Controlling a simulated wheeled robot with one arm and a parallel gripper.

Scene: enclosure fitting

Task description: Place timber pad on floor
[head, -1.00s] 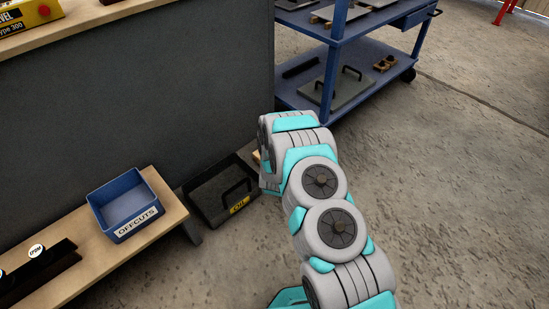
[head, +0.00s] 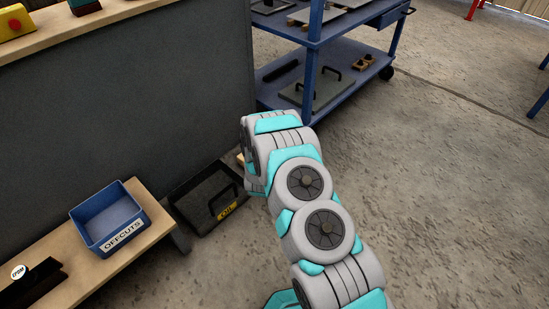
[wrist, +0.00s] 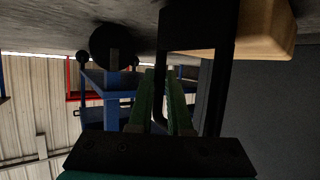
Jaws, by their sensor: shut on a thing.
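The timber pad (wrist: 268,30) is a pale wood block at the upper right of the wrist view, which is upside down with the floor at the top. A black bar-like piece overlaps it; I cannot tell how the two join. My gripper (wrist: 166,76) has green fingers closed on a dark upright bar beside the pad. In the head view only a sliver of the timber pad (head: 240,158) shows left of my wrist, low by the bench corner. My arm hides the fingers there. I cannot tell whether the pad touches the floor.
A blue offcuts bin (head: 108,222) stands on a low wooden bench (head: 140,252). A blue shelf cart (head: 312,75) stands behind.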

